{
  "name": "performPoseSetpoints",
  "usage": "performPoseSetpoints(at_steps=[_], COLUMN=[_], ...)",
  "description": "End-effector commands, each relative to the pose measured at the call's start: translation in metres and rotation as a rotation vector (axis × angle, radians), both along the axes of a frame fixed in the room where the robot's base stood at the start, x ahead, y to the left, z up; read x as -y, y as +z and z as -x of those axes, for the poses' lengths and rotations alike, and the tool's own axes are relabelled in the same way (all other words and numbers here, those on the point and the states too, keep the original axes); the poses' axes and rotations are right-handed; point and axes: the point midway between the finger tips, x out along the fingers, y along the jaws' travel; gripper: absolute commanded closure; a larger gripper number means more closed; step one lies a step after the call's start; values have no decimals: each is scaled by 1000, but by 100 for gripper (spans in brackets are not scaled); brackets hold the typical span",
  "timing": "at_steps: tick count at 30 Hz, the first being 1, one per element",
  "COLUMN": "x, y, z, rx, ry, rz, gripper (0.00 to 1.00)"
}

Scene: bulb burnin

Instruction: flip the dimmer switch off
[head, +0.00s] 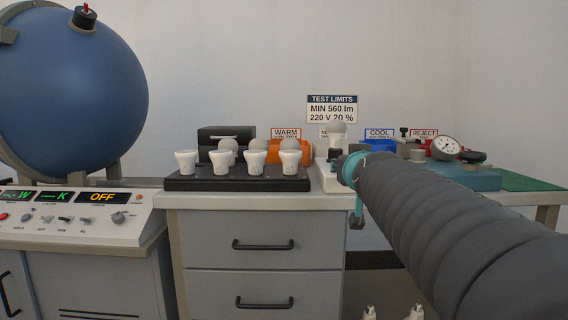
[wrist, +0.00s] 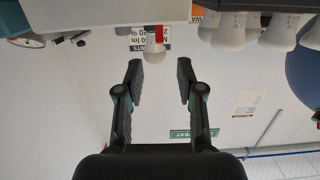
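I cannot make out for certain which control is the dimmer switch. A small red part (wrist: 159,33) shows beside that bulb. In the head view my arm hides part of the fixture.
A black tray (head: 238,185) with several white bulbs stands on the drawer bench. An orange WARM bin (head: 275,152), blue COOL bin (head: 377,148) and dial gauge (head: 445,147) stand behind or to the right. A large blue sphere (head: 70,85) rises behind the console.

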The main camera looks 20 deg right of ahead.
Motion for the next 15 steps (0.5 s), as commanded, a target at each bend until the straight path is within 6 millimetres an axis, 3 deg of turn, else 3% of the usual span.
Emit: performPoseSetpoints(at_steps=[6,15], x=[-6,-8], y=[3,3], z=[22,27], rx=[0,-1], ry=[0,0], rz=[-1,-1], gripper=[62,62])
